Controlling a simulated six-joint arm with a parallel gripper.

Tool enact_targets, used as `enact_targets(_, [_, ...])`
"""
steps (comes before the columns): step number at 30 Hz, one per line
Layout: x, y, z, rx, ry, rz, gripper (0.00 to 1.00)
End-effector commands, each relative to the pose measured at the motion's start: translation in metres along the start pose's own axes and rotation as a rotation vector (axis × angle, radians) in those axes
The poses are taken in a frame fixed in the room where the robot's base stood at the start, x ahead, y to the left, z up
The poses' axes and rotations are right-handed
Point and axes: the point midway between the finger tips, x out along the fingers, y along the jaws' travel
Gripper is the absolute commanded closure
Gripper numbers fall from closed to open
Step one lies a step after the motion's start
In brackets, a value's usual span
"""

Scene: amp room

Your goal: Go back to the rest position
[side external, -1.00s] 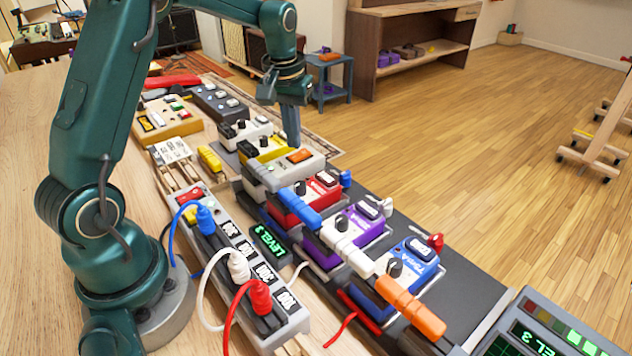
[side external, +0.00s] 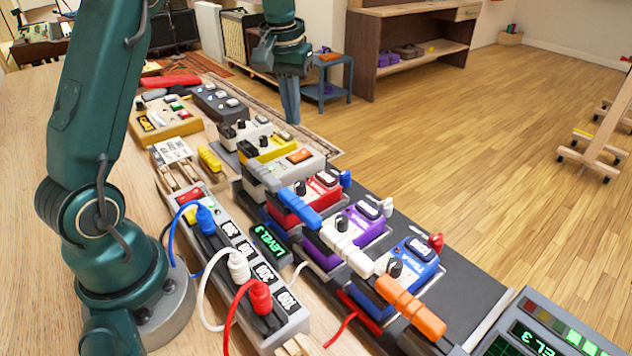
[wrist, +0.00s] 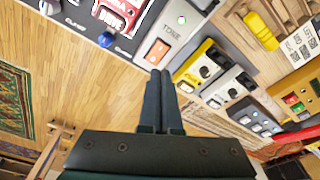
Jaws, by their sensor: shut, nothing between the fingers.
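My gripper (side external: 290,112) hangs in the side view above the far edge of the pedal row, with its fingers pointing down. Its two dark fingers are together and hold nothing. In the wrist view the gripper (wrist: 161,80) shows shut, with its tips near the grey pedal with the orange switch (wrist: 158,50) in the picture. The fingers look apart from the pedals in the side view. The rest position is not marked in either view.
A power strip (side external: 236,262) with blue, white and red plugs lies on the wooden bench (side external: 30,200). Red (side external: 310,198), purple (side external: 352,232) and blue (side external: 408,265) pedals line the dark board. A console (side external: 545,325) stands at front right. The air above the pedals is clear.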

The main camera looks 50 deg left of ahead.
Motion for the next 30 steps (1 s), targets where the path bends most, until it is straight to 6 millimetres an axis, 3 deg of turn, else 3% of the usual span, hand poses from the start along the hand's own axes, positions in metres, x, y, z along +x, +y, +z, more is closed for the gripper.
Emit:
enact_targets(5, [-0.022, 0.012, 0.0, 0.032, 0.059, 0.015, 1.0])
enact_targets(8, [-0.047, 0.022, 0.014, 0.069, 0.105, 0.032, 1.0])
enact_targets(12, [-0.078, 0.034, 0.047, 0.141, 0.172, 0.062, 1.0])
enact_targets(18, [-0.1, 0.041, 0.103, 0.25, 0.251, 0.105, 1.0])
enact_targets(23, [-0.1, 0.04, 0.15, 0.339, 0.305, 0.14, 1.0])
enact_targets(30, [-0.072, 0.029, 0.207, 0.453, 0.348, 0.174, 1.0])
